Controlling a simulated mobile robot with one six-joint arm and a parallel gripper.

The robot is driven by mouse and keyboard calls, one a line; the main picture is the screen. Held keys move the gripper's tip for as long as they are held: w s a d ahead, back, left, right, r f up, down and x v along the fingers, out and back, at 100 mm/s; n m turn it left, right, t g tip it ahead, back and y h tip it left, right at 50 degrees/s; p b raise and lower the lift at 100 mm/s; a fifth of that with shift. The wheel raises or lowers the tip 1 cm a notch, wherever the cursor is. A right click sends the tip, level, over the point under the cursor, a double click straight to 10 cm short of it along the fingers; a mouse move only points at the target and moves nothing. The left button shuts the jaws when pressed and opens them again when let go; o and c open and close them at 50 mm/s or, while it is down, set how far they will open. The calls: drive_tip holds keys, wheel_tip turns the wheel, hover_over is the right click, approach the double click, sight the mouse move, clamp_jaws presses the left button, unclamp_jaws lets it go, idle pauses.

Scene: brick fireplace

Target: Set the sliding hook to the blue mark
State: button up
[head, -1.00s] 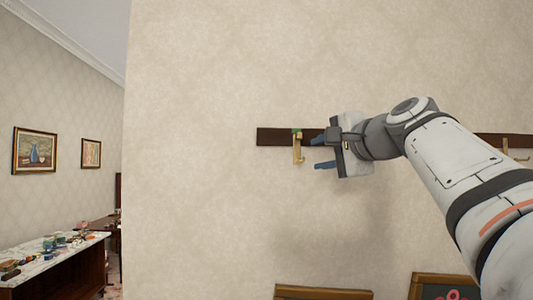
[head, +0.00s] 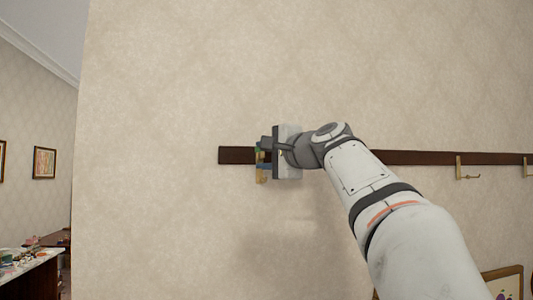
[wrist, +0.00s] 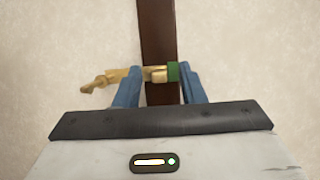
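The brass hook (head: 261,178) sits on a dark wooden rail (head: 237,155) near the rail's left end. In the wrist view the hook (wrist: 97,84) lies across the rail (wrist: 157,30), with a green piece (wrist: 173,71) at its upper end. My gripper (head: 262,157) is at the hook. In the wrist view my gripper's (wrist: 160,78) blue fingers stand on either side of the hook's middle part, one beside the green piece. Whether they press on it I cannot tell. No blue mark shows; the gripper hides part of the rail.
Further right on the rail are another brass hook (head: 462,170) and one more at the picture's edge. A framed picture (head: 505,282) is low at the right. A cluttered table (head: 32,262) is at the lower left. The wall around the rail is bare.

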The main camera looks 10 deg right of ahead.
drive_tip(key=shift+c, duration=0.5)
clamp_jaws()
